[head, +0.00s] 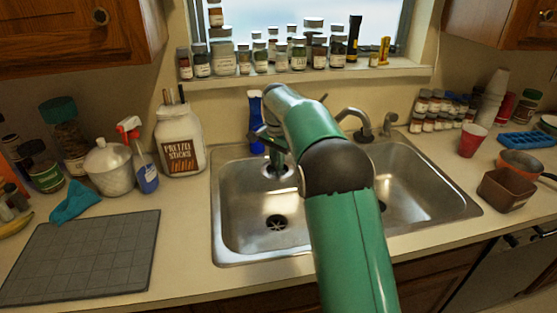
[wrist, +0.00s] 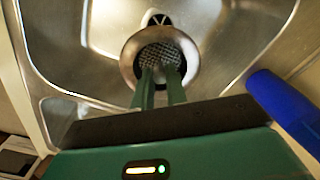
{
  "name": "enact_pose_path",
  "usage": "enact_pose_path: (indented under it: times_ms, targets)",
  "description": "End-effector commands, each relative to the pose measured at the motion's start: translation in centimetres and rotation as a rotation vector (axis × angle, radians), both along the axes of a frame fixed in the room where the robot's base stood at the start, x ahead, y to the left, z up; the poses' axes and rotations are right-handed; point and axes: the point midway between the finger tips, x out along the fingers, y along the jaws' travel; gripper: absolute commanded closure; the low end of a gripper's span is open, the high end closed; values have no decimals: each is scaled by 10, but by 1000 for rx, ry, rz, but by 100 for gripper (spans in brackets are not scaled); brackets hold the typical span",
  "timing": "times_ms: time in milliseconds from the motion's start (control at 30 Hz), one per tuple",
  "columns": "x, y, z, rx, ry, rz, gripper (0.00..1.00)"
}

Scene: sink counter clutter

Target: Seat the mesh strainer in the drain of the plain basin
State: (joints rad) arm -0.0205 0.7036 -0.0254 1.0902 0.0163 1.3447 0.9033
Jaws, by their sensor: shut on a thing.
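The mesh strainer (wrist: 129,62), a steel ring with a mesh cup, is held between the green fingers of my gripper (wrist: 161,75). My gripper is shut on it. In the head view the strainer (head: 277,173) shows at the far part of the left basin (head: 240,200), under the end of my arm. The left basin is bare steel with a dark drain (head: 277,222), which lies nearer the front than the strainer. In the wrist view that drain (wrist: 158,19) shows just beyond the strainer's rim, apart from it. The right basin (head: 425,190) is partly hidden by my arm.
A blue bottle (head: 256,110) stands behind the left basin, close to my gripper. The faucet (head: 355,122) rises behind the sink. A pretzel jar (head: 180,142) and spray bottle (head: 145,170) stand to the left. A brown container (head: 505,190) sits right of the sink.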

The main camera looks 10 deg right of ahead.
Motion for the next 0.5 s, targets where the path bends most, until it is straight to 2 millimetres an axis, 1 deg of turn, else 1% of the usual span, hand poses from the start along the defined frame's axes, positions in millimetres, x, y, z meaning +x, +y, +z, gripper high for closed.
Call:
enact_pose_path:
  times_ms: [167, 500]
  targets:
    - [-1, 2, -12, 1, 4, 1, 100]
    - [0, 1, -49, 1, 4, 1, 100]
